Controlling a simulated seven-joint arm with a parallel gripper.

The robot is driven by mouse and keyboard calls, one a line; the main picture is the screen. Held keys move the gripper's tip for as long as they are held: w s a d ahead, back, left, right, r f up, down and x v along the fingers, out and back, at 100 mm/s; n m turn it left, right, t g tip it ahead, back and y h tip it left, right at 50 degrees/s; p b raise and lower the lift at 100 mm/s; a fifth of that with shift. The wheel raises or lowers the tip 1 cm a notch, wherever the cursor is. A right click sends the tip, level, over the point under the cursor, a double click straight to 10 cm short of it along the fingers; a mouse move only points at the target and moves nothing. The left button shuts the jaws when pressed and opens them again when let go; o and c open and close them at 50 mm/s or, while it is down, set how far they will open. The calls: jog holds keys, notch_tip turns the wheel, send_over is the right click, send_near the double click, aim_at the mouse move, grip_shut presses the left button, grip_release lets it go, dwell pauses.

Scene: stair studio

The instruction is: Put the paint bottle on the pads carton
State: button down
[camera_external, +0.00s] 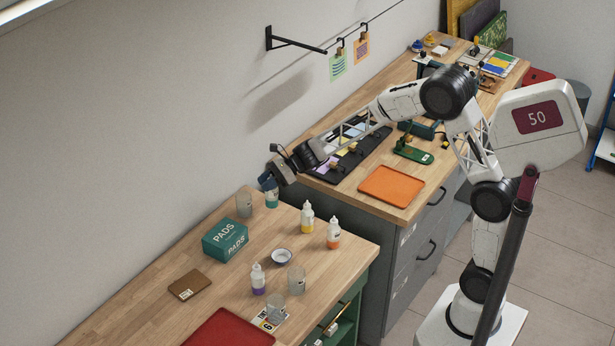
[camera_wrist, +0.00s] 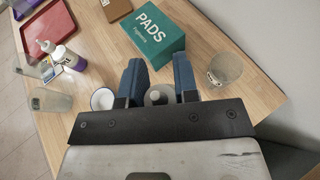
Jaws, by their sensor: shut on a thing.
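The pads carton (camera_external: 225,240) is a teal box with white "PADS" lettering, lying on the wooden bench left of my gripper. It also shows at the top middle of the wrist view (camera_wrist: 146,38). My gripper (camera_external: 269,180) is over the bench's back edge, shut on a small paint bottle with teal paint (camera_external: 271,197). In the wrist view the bottle's pale top (camera_wrist: 158,96) shows between the two blue fingers (camera_wrist: 158,80). The bottle looks about upright; I cannot tell whether its base touches the bench. The carton's top is bare.
A glass jar (camera_external: 244,203) stands between the bottle and the carton, near the wall. Yellow (camera_external: 307,217), orange (camera_external: 333,233) and purple (camera_external: 258,280) bottles, a white bowl (camera_external: 281,257) and other jars stand on the bench. A brown notebook (camera_external: 189,285) and red tray (camera_external: 230,330) lie nearer.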

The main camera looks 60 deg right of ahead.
jog(key=s+a+r, duration=0.2)
jog(key=s+a, duration=0.6)
jog(key=a, duration=0.5)
jog(key=shift+s+a+r+n+g, duration=0.2)
jog(key=shift+r+n+g, duration=0.1)
jog(key=shift+g, duration=0.1)
jog(key=shift+w, duration=0.15)
jog(key=w+a, duration=0.2)
jog(key=w, duration=0.5)
jog(key=w+a+f, duration=0.1)
jog(key=w+a, duration=0.2)
jog(key=w, duration=0.5)
jog(key=shift+a+f, duration=0.3)
jog(key=shift+s, duration=0.1)
jog(key=shift+f, duration=1.75)
jog(key=shift+f, duration=0.1)
jog(key=c, duration=0.9)
grip_release()
jog(key=shift+o, duration=0.2)
